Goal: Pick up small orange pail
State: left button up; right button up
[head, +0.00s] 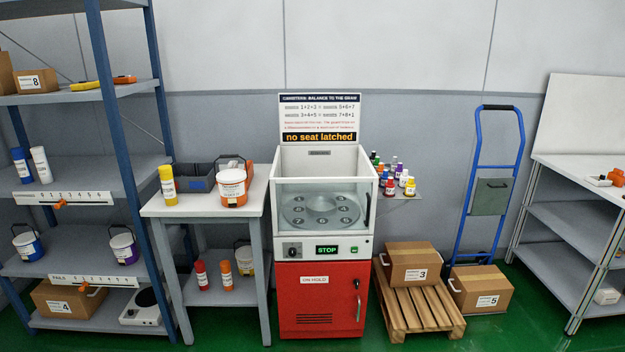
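A white pail with an orange lower band and a dark handle (232,187) stands upright on the grey side table (196,208), near its right edge. Another pail with a yellow-orange lower part (245,261) stands on the table's lower shelf, partly hidden by the table leg. A blue-banded pail (28,245) and a purple-banded pail (123,246) stand on the left rack's shelf marked for pails. Neither of my grippers is in view.
A yellow bottle (168,185) and dark bins (194,183) share the tabletop. Right of the table is a red-and-white machine (318,300). A pallet (414,306), boxes and a blue hand truck (478,180) stand further right. Green floor shows in front.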

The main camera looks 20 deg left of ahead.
aim_at(232, 182)
jog(key=i+l+u, duration=0.1)
jog(key=i+u, duration=0.25)
jog(key=i, duration=0.15)
jog(key=i+l+u, duration=0.25)
jog(key=i+u, duration=0.15)
jog(key=i+l+u, duration=0.35)
jog(key=i+l, duration=0.05)
jog(key=i, duration=0.1)
